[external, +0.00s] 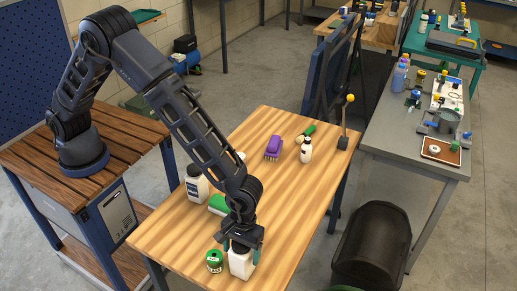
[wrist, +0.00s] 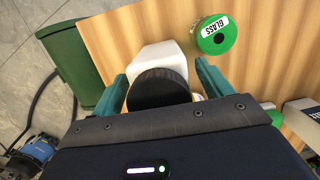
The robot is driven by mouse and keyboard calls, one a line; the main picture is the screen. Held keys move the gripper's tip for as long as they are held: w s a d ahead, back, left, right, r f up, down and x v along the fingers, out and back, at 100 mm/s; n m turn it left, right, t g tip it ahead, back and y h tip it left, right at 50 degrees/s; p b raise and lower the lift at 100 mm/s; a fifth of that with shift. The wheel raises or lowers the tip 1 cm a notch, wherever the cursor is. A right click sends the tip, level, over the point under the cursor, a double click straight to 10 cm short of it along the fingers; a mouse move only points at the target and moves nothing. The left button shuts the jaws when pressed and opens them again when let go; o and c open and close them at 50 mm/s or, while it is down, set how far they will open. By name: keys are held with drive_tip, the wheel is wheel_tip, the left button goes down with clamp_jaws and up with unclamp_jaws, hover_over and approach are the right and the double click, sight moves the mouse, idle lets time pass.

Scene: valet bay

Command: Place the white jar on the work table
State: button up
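A white squarish jar (external: 241,264) with a black lid (wrist: 158,91) is upright at the near end of the wooden work table (external: 184,242). I cannot clearly tell whether its base touches the wood. My gripper (external: 243,248) points down over it, with one teal finger on each side. In the wrist view the white jar (wrist: 160,56) lies between my gripper's fingers (wrist: 162,84). A thin strip of wood shows between the lid and the right finger, so the gripper looks open around the jar. The lid hides part of the body.
A green tin labelled GLASS (external: 214,261) stands close to the left of the jar; it also shows in the wrist view (wrist: 215,36). A white bottle (external: 197,186), green box (external: 218,204), purple brush (external: 273,149) and small bottle (external: 306,151) stand farther back. The table's right half is mostly clear.

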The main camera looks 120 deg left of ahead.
drive_tip(key=r, duration=0.4)
drive_tip(key=a+r, duration=0.1)
drive_tip(key=r, duration=0.7)
drive_tip(key=shift+a, duration=0.35)
drive_tip(key=s+a+r+m+t, duration=0.2)
drive_tip(key=s+r+m, duration=0.6)
drive_tip(key=s+r, duration=1.35)
drive_tip(key=s+a+r+m+t+y, duration=0.1)
drive_tip(key=s+m, duration=0.4)
drive_tip(key=s, duration=0.9)
drive_tip(key=s+r+m+t, duration=0.1)
drive_tip(key=s+m, duration=0.4)
drive_tip(key=s, duration=1)
drive_tip(key=shift+s+a+r+t+y, duration=0.3)
drive_tip(key=shift+a+r+y, duration=0.1)
drive_tip(key=shift+r, duration=0.3)
